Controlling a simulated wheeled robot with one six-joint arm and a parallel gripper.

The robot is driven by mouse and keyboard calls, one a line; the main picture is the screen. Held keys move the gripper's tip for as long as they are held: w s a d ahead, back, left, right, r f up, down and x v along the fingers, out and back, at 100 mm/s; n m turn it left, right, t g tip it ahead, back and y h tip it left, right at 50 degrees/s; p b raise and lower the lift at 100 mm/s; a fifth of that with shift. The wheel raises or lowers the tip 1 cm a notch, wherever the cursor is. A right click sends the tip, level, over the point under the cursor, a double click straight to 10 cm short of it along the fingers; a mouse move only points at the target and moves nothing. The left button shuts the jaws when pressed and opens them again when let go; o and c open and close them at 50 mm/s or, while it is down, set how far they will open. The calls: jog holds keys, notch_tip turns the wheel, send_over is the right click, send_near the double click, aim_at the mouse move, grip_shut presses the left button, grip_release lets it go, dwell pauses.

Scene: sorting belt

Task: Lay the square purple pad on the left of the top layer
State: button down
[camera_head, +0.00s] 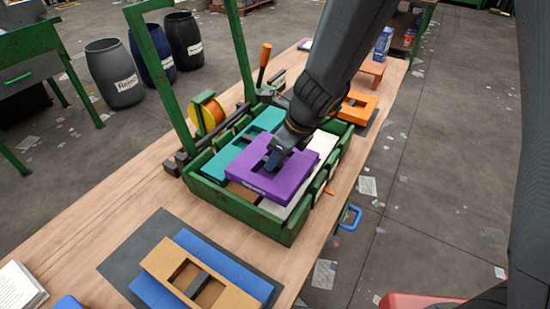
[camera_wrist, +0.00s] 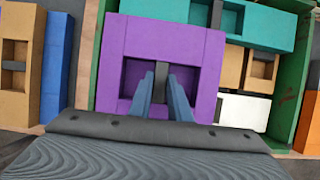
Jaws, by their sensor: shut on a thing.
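The square purple pad (camera_head: 262,187) has a window with a dark bar across it. My gripper (camera_head: 276,158) is shut on that bar. In the wrist view the two fingers (camera_wrist: 163,88) stand either side of it, and the purple pad (camera_wrist: 175,38) looks flat and level. It hangs over the green crate (camera_head: 236,210), covering part of the layer below; I cannot tell whether it touches. A teal pad (camera_head: 224,162) lies along the crate's left side in the head view. A white pad (camera_head: 324,145) and a tan pad (camera_head: 240,192) show beside and under the purple one.
A green frame (camera_head: 142,55) rises behind the crate's left side. On the wooden bench (camera_head: 128,190), a tan pad (camera_head: 160,259) and a blue pad (camera_head: 222,262) lie on a grey mat in front. An orange pad (camera_head: 358,107) lies beyond the crate. A yellow spool (camera_head: 208,112) stands close behind.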

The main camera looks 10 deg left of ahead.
aim_at(275, 173)
notch_tip(275, 173, down, 4)
jog(key=b, duration=0.4)
jog(key=shift+f, duration=0.2)
jog(key=shift+f+b, duration=0.6)
jog(key=shift+b, duration=0.25)
jog(key=c, duration=1.6)
grip_release()
jog(key=shift+r, duration=0.1)
jog(key=shift+o, duration=0.2)
jog(key=p+v, duration=0.3)
jog(key=v, duration=0.4)
jog(key=shift+d+r, duration=0.15)
jog(key=shift+r, duration=0.2)
